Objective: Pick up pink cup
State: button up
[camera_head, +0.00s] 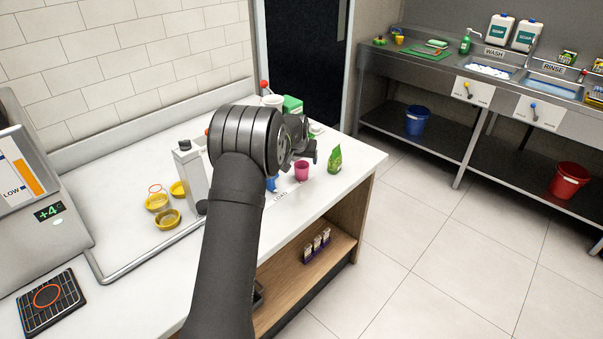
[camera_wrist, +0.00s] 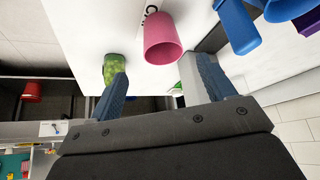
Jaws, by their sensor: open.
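The pink cup (camera_head: 302,171) stands upright on the white counter near its right end, beside the LOAD marking. In the wrist view the pink cup (camera_wrist: 161,40) shows ahead of the fingers, a little above the gap between them. My gripper (camera_head: 310,152) is above and just behind the cup in the head view, partly hidden by my arm. In the wrist view my gripper (camera_wrist: 160,95) has its two blue-grey fingers spread wide with nothing between them. The cup is apart from both fingers.
A green packet (camera_head: 334,159) stands right of the cup. A blue object (camera_head: 271,183) is close on its left, partly hidden by my arm. A green box (camera_head: 292,105) stands behind. Yellow bowls (camera_head: 168,218) lie left. The counter front is clear.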

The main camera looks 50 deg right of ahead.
aim_at(302, 166)
jog(key=shift+x, duration=3.8)
jog(key=shift+w+a, duration=0.15)
jog(key=c, duration=1)
